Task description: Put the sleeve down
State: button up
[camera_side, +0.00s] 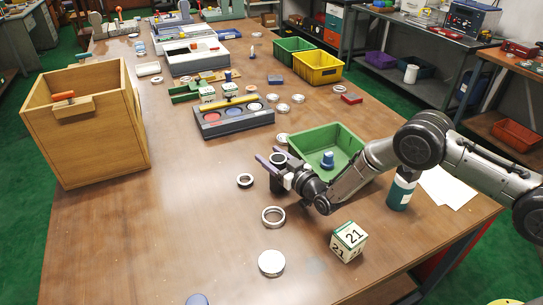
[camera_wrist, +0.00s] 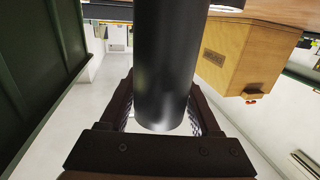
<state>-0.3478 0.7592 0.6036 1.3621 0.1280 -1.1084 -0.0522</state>
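My gripper (camera_side: 272,163) is low over the middle of the table (camera_side: 190,220), left of the green bin, in the side view. Its fingers point left. A round dark sleeve (camera_wrist: 168,65) stands between the fingers in the wrist view, close against both. Its ring-like end (camera_side: 278,158) shows at the fingers in the side view. My gripper (camera_wrist: 163,110) is shut on the sleeve. I cannot tell whether the sleeve's lower end touches the table.
Rings (camera_side: 245,180) and (camera_side: 273,216) and a pale disc (camera_side: 271,262) lie nearby. The green bin (camera_side: 350,143) holds a blue part (camera_side: 328,160). A numbered cube (camera_side: 349,241), a bottle (camera_side: 400,190) and a wooden box (camera_side: 125,120) stand around. The table's left front is mostly clear.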

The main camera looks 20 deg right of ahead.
aim_at(284, 165)
jog(key=o, duration=0.3)
jog(key=shift+r, duration=0.1)
jog(key=v, duration=0.7)
jog(key=shift+s+d+r, duration=0.1)
jog(key=shift+s+r, duration=0.05)
jog(key=shift+s, duration=0.1)
jog(key=shift+r, duration=0.1)
jog(key=s+d+r+m+g+h, duration=0.1)
jog(key=s+d+r+g, duration=0.3)
jog(key=r, duration=0.4)
jog(key=s+d+r+g+h, duration=0.1)
jog(key=s+d+r, duration=0.4)
jog(key=r, duration=0.4)
jog(key=s+d+g, duration=0.2)
jog(key=s+d, duration=0.1)
jog(key=s, duration=0.7)
jog(key=s+d+m+g+h, duration=0.1)
jog(key=s+d+g, duration=0.1)
jog(key=s, duration=0.9)
jog(key=s+d+r+g+h, duration=0.1)
jog(key=s+d, duration=0.4)
jog(key=s, duration=0.6)
jog(key=shift+r+m+g, duration=0.1)
jog(key=shift+m+g, duration=0.2)
jog(key=shift+g, duration=0.4)
